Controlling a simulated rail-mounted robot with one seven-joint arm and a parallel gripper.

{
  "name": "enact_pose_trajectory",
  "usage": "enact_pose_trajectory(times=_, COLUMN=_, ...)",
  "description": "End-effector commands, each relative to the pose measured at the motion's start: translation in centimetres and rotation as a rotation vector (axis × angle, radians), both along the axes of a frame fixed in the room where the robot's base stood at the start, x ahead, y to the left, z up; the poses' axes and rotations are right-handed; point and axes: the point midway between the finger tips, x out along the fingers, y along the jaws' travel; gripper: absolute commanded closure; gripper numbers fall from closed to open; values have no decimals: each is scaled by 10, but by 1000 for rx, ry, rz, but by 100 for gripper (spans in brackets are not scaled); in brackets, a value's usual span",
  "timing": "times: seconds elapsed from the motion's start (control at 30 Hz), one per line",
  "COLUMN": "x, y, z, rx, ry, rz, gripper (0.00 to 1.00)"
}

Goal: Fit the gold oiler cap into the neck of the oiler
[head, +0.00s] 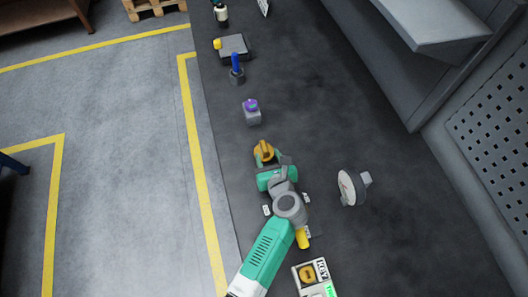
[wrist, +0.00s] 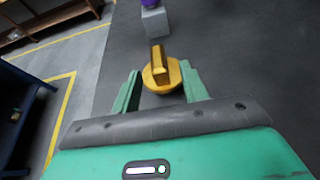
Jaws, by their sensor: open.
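A gold piece with a round disc and a raised bar, which looks like the oiler cap (wrist: 160,75), is in front of my gripper in the wrist view. It also shows in the head view (head: 263,151), on the dark bench top. My gripper (wrist: 161,78) is open, with one green finger on each side of the disc. A gap shows at each finger, and I see no firm grip. My gripper (head: 268,168) hides part of the bench beneath it in the head view. I cannot tell for certain which object is the oiler.
A grey block with a purple top (head: 252,112) stands just beyond the gold piece. Farther along are a blue-topped post (head: 237,70) and a dark box (head: 235,47). A round white-faced gauge (head: 349,188) is at right. A labelled white holder (head: 312,275) is near the front.

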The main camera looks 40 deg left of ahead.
Motion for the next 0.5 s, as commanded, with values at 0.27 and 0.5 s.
enact_pose_trajectory(times=0.27, x=13, y=24, z=-12, rx=-1, ry=-4, rz=3, gripper=56)
enact_pose_trajectory(times=0.5, x=29, y=52, z=-24, rx=-2, ry=-5, rz=0, gripper=56)
